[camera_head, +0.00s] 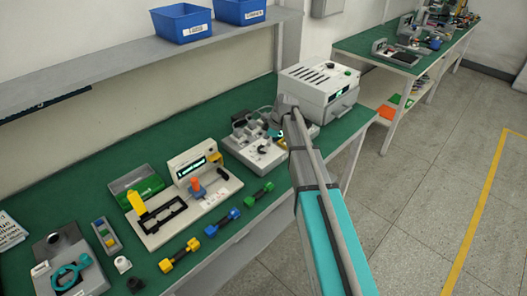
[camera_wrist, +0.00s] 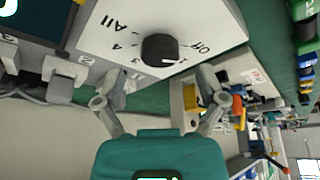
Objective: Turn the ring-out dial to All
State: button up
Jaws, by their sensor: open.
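The ring-out dial (camera_wrist: 160,49) is a black round knob on a light grey sloped panel, in the upper middle of the wrist view. Printed marks around it include All, 4, 3 and OFF. A short white mark on the knob faces the lower right, away from All; I cannot tell its exact number. In the head view the dial (camera_head: 263,149) sits on the grey tester box (camera_head: 238,150). My gripper (camera_wrist: 160,84) is open and empty, its two fingers spread apart below the knob in the wrist view, not touching it. In the head view my arm largely hides the gripper.
A white instrument box (camera_head: 318,84) stands behind my arm at the bench's far end. A fixture with a display (camera_head: 193,162) and several colored connectors, including a green one (camera_head: 259,194), lie to the left. Blue bins (camera_head: 181,24) sit on the shelf above.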

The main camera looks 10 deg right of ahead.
jog(key=shift+b+x, duration=0.8)
jog(key=shift+x, duration=0.35)
jog(key=c, duration=1.2)
jog(key=shift+o, duration=0.2)
